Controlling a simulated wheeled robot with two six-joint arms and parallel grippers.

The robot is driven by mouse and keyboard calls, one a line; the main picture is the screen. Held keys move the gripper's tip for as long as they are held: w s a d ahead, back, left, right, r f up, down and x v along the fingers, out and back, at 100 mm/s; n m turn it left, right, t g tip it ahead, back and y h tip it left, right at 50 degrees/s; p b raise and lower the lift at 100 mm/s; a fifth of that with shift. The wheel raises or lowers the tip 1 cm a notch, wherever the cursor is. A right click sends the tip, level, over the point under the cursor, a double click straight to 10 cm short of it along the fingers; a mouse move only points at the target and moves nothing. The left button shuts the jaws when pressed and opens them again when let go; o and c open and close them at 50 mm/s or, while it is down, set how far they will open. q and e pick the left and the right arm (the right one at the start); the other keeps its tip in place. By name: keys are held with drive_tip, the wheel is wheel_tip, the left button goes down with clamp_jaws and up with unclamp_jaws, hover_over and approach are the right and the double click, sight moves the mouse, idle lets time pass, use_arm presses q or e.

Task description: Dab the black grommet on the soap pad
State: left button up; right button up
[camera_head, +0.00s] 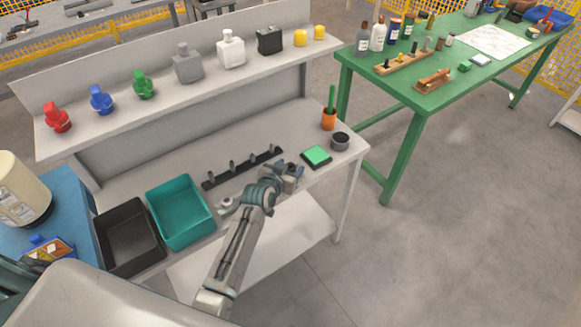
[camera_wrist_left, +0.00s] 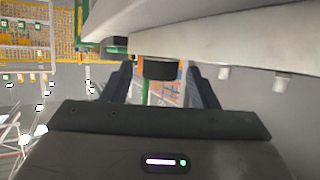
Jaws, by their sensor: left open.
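The soap pad (camera_head: 317,155) is a green square in a dark frame, lying near the right end of the grey bench. A small dark round piece, cup-like or ring-like (camera_head: 340,141), stands just right of it; I cannot tell whether this is the black grommet. My left gripper (camera_head: 290,170) is left of and in front of the pad, near the bench's front edge, open. My right gripper is not in view.
A black rack with several grey pegs (camera_head: 242,167) lies behind the gripper. An orange cup (camera_head: 328,119) with a green-handled tool stands behind the pad. Teal (camera_head: 182,213) and black (camera_head: 129,238) bins sit at left. A shelf of bottles (camera_head: 231,50) runs along the back.

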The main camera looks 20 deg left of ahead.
use_arm(q)
drive_tip(key=shift+c, duration=0.4)
drive_tip(key=c, duration=1)
drive_tip(key=shift+o, duration=0.2)
drive_tip(key=shift+r, duration=0.15)
